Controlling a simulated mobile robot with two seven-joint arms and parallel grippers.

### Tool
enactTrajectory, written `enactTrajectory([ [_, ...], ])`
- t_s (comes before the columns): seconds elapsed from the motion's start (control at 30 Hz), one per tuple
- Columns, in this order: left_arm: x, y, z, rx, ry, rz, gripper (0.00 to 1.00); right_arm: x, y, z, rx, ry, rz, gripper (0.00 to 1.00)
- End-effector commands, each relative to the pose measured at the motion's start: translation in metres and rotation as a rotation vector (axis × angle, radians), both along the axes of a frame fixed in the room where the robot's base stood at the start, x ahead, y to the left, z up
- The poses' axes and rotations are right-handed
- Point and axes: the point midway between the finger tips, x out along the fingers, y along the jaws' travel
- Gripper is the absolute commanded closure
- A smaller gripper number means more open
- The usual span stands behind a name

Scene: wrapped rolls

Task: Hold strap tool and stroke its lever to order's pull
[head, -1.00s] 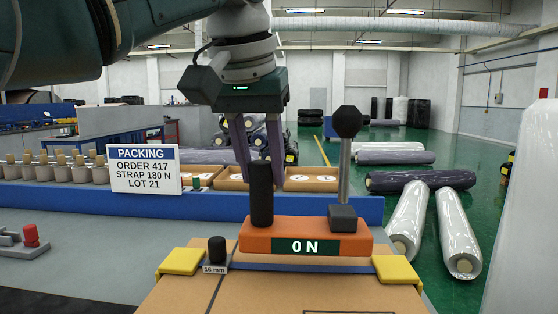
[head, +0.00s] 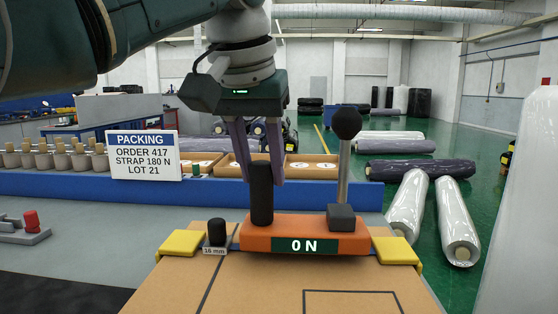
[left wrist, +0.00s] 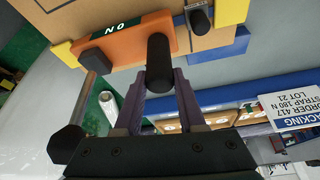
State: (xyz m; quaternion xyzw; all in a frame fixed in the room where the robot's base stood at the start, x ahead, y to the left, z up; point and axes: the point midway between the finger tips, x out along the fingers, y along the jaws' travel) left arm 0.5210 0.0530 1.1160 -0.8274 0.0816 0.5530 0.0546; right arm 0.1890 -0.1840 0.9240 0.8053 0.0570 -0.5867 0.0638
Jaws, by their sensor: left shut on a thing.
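The orange strap tool (head: 255,237) is over a cardboard box, its display (head: 306,245) reading 0 N. A black upright handle (head: 261,195) stands at its left end. A lever (head: 343,175) with a black knob (head: 346,122) stands near upright at its right end. My left gripper (head: 262,180) comes from above and is shut on the black handle; its purple fingers flank the handle's upper part. The left wrist view shows the handle (left wrist: 159,62) between the fingertips (left wrist: 163,82). The order card (head: 142,156) reads strap 180 N, lot 21. My right gripper is not in view.
Yellow corner guards (head: 180,243) flank the tool on the box (head: 260,285). A black knob marked 16 mm (head: 217,232) stands to its left. A blue-edged shelf (head: 100,196) with spools and trays runs behind. Wrapped rolls (head: 458,228) lie on the green floor at right.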

Motion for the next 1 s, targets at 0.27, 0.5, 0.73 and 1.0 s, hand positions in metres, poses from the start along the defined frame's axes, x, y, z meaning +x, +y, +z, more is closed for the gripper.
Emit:
enactTrajectory([
  [0.27,0.001,-0.001,-0.006,-0.003,-0.006,-0.001,1.0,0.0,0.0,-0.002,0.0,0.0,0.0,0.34],
  [0.5,0.001,-0.001,-0.012,-0.003,-0.005,-0.001,1.0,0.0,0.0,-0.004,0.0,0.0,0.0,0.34],
  [0.73,0.0,0.0,-0.014,-0.002,-0.004,0.0,1.0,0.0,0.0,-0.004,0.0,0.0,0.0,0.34],
  [1.0,0.0,0.0,-0.015,0.001,-0.002,0.0,1.0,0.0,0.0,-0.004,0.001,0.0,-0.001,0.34],
])
